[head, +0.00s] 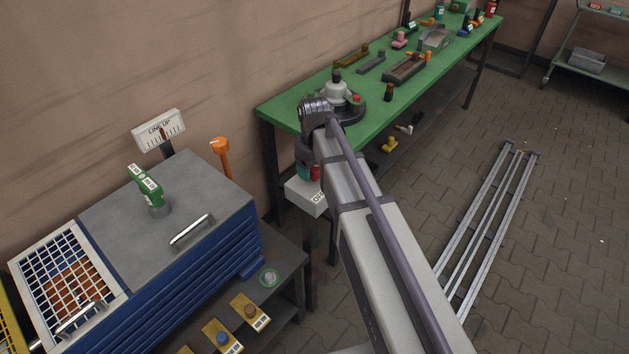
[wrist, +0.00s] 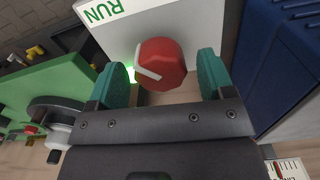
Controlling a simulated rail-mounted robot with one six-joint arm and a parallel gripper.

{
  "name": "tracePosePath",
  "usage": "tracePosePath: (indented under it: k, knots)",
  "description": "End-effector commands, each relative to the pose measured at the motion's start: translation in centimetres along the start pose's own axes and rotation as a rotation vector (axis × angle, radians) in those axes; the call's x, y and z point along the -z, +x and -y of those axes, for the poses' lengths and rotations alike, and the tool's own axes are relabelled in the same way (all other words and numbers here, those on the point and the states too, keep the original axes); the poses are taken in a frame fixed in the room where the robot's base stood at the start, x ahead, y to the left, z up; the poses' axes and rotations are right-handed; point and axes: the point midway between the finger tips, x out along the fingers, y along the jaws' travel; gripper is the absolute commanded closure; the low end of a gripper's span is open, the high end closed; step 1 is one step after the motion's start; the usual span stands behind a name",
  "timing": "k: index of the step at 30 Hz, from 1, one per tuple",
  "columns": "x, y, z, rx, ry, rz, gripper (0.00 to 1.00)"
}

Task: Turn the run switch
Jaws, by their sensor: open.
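The run switch is a red rotary knob (wrist: 161,62) with a white mark, on a light grey box (wrist: 185,20) with a green "RUN" label (wrist: 102,12) in the wrist view. My gripper (wrist: 163,68) is open, its two teal fingers on either side of the knob with a visible gap at each side. I cannot tell how deep the fingers reach along the knob. In the head view the box (head: 303,193) shows an "OFF" label (head: 318,198); my arm and gripper (head: 307,172) cover much of it.
A green glow shows by the left finger in the wrist view. A blue drawer cabinet (head: 190,265) stands left of the box. A green workbench (head: 285,105) with tools and parts lies behind. Metal rails (head: 485,220) lie on the open floor at right.

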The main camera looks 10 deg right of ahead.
Motion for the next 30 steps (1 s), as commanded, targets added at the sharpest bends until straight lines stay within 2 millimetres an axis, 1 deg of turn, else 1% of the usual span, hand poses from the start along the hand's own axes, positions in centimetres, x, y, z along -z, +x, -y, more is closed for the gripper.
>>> tracePosePath:
  k: [1,9,24,25,30]
  knots:
    - [0.00,0.94,0.00,0.000,0.000,0.000,0.25]
    - [-0.01,0.67,0.00,0.000,0.000,0.000,0.25]
    - [-0.01,0.68,0.00,0.000,0.001,0.000,0.73]
    - [-0.01,0.68,0.00,0.000,0.001,0.000,0.74]
    - [-0.02,0.68,0.00,0.000,0.009,0.000,0.74]
